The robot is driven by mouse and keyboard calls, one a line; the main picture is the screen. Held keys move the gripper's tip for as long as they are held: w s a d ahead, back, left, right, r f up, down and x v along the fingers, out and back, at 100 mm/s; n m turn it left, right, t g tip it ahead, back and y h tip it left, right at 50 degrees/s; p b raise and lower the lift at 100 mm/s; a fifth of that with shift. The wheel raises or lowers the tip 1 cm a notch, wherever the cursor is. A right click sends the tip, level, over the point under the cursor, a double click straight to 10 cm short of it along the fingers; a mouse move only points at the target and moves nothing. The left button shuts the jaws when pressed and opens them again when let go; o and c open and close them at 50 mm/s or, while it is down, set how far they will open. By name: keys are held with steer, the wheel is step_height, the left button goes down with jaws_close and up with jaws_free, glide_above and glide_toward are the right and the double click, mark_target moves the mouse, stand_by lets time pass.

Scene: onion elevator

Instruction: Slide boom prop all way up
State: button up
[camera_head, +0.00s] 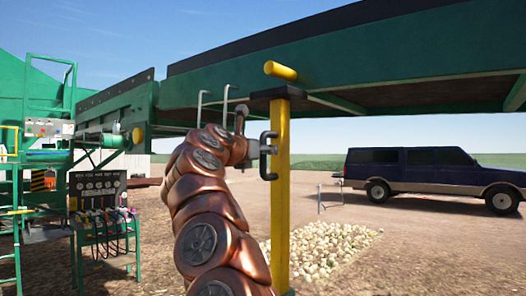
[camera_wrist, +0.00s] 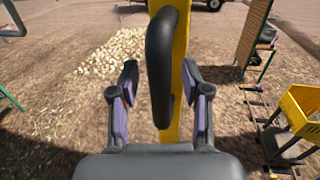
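The boom prop (camera_head: 281,190) is a yellow upright post with a black plate (camera_head: 279,92) on top. The plate overlaps the lower edge of the green boom (camera_head: 400,50); I cannot tell whether they touch. A black handle (camera_head: 268,157) sticks out from the left side of the post. My gripper (camera_head: 256,156) is at the handle. In the wrist view, my gripper (camera_wrist: 161,88) is open, with the black handle (camera_wrist: 161,60) between its fingers and visible gaps on both sides. The yellow post (camera_wrist: 180,75) is behind the handle.
A yellow peg (camera_head: 280,70) sticks out of the boom above the post. A control stand with levers (camera_head: 98,205) is on the left. A pile of onions (camera_head: 325,248) lies on the ground right of the post, with a dark blue vehicle (camera_head: 430,172) farther back.

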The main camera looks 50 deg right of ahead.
steer(key=shift+a+f, duration=0.1)
steer(key=shift+a, duration=0.05)
steer(key=shift+a, duration=0.2)
steer(key=v, duration=1.1)
steer(key=shift+a, duration=0.2)
steer(key=shift+s, duration=0.1)
stand_by(0.3)
